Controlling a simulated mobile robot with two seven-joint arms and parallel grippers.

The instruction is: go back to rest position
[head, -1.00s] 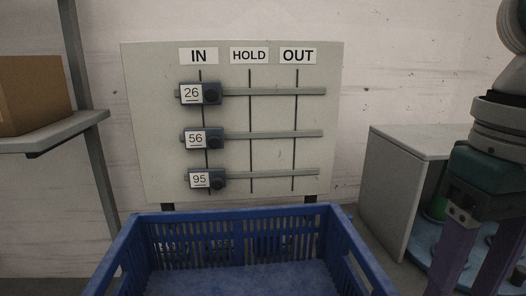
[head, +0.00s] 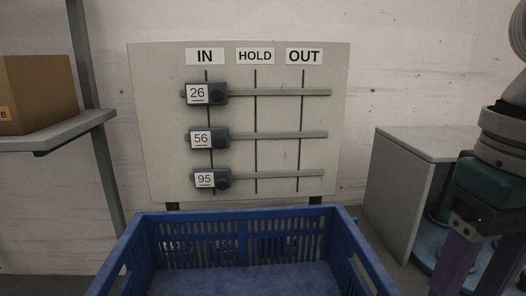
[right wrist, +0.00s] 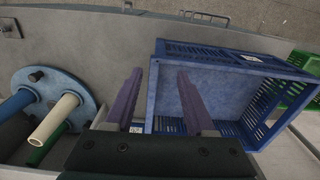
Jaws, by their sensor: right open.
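My right gripper (right wrist: 160,100) is open and empty in the right wrist view, with its two purple fingers apart. The blue crate (right wrist: 157,92) lies beyond and beside the fingers there. In the head view my right gripper (head: 468,268) hangs at the right edge, fingers pointing down, to the right of the blue crate (head: 245,220). My left gripper is not in view. The board (head: 238,120) has sliders 26 (head: 206,93), 56 (head: 209,139) and 95 (head: 211,180), all in the IN column.
A grey cabinet (head: 412,145) stands at the right, behind my right arm. A shelf (head: 60,135) with a cardboard box (head: 38,93) is at the left. The right wrist view shows a round blue plate (right wrist: 75,85) with several tubes, and a green crate (right wrist: 300,63).

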